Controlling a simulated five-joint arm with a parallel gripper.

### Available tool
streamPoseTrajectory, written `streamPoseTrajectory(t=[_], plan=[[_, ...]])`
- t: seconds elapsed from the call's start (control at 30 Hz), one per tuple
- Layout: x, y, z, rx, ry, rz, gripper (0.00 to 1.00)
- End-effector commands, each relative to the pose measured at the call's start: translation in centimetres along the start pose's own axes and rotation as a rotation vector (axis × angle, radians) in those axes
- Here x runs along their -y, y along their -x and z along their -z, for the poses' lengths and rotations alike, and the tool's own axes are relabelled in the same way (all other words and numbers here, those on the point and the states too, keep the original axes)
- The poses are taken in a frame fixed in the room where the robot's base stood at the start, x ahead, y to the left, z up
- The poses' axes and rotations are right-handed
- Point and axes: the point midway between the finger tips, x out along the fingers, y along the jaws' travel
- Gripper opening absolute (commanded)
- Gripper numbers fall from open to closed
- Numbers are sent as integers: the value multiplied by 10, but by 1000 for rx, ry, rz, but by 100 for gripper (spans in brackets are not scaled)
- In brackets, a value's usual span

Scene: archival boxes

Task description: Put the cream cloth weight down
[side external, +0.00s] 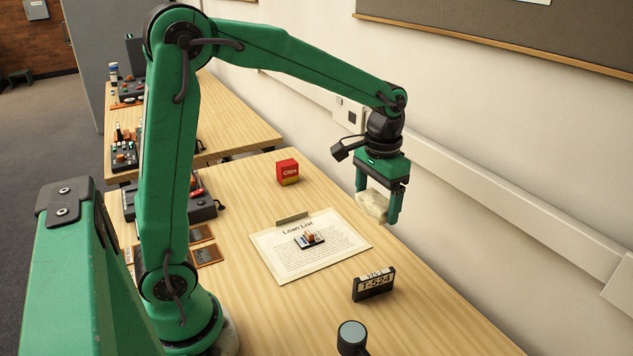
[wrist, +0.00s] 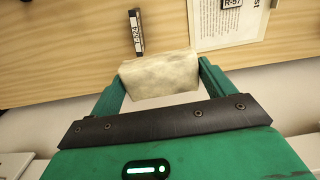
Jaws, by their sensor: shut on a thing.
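The cream cloth weight (side external: 372,206) is a small, soft-looking block held between the two fingers of my gripper (side external: 377,207). My gripper is shut on it and holds it above the right-hand edge of the wooden table (side external: 430,322). In the wrist view the cream cloth weight (wrist: 158,73) fills the space between the green fingertips of my gripper (wrist: 160,82). Its top edge overlaps the table in that view, and its lower part shows against the pale area beyond the table edge.
A "Loan List" sheet (side external: 330,262) lies on the table with a small item (side external: 309,239) on it. A dark T-524 label holder (side external: 373,284) stands nearby. A red Clips box (side external: 287,172) stands farther back. The wall (side external: 500,160) runs close along the right.

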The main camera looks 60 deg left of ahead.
Motion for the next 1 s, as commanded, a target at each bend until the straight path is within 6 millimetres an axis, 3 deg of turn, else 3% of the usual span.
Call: streamPoseTrajectory(t=[0.37, 1.0], plan=[[-24, -11, -20, -2, 213, 0, 46], [-71, -41, -79, -1, 760, -1, 46]])
